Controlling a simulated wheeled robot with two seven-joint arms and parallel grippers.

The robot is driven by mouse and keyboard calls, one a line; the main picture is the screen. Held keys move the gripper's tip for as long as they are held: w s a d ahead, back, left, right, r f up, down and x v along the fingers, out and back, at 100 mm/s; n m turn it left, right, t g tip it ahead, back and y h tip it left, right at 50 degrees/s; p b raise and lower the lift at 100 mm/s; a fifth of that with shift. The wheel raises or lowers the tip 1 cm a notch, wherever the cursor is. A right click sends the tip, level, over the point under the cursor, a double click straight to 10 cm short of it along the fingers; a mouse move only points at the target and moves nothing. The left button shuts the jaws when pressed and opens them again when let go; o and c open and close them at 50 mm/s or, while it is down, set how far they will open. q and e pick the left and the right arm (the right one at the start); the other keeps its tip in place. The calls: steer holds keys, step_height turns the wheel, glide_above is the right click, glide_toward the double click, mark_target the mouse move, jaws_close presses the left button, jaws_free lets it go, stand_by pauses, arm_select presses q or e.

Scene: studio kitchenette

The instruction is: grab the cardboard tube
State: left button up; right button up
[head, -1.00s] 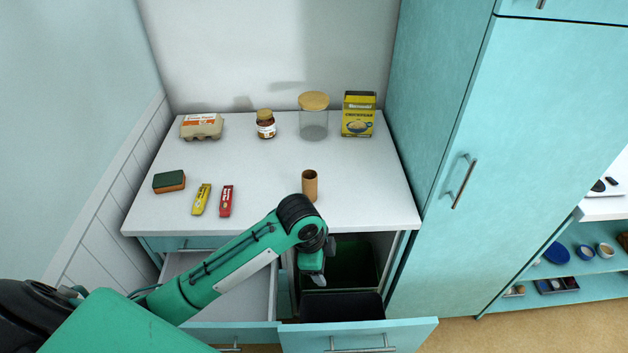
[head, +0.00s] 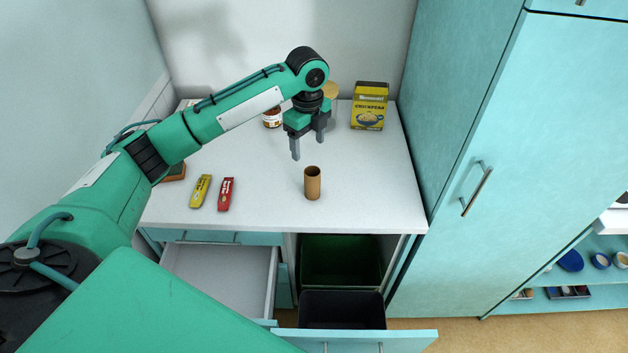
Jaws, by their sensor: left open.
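The cardboard tube (head: 312,184) is a short brown hollow cylinder standing upright near the front edge of the white counter (head: 260,200). My left gripper (head: 309,148) is open and empty, its two grey fingers pointing down. In the picture it appears just above and behind the tube, apart from it. My left arm reaches in from the left and hides the egg carton and most of the sponge. My right gripper is not in view.
A yellow packet (head: 201,191) and a red packet (head: 226,194) lie left of the tube. A jar (head: 272,118), a lidded container (head: 331,91) and a chickpea box (head: 369,106) stand behind. Below, an empty drawer (head: 222,275) and a bin pull-out (head: 342,310) are open.

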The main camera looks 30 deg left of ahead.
mark_target(313, 178)
arm_select(q)
steer(key=f+p, duration=0.1)
steer(key=f, duration=0.3)
steer(key=f+p, duration=0.2)
steer(key=f, duration=0.2)
steer(key=d+f+p, duration=0.1)
steer(key=f, duration=0.3)
steer(key=shift+w+f, duration=0.1)
steer(key=shift+w, duration=0.15)
steer(key=shift+f, duration=0.3)
steer(key=c, duration=1.1)
steer(key=shift+o, duration=0.2)
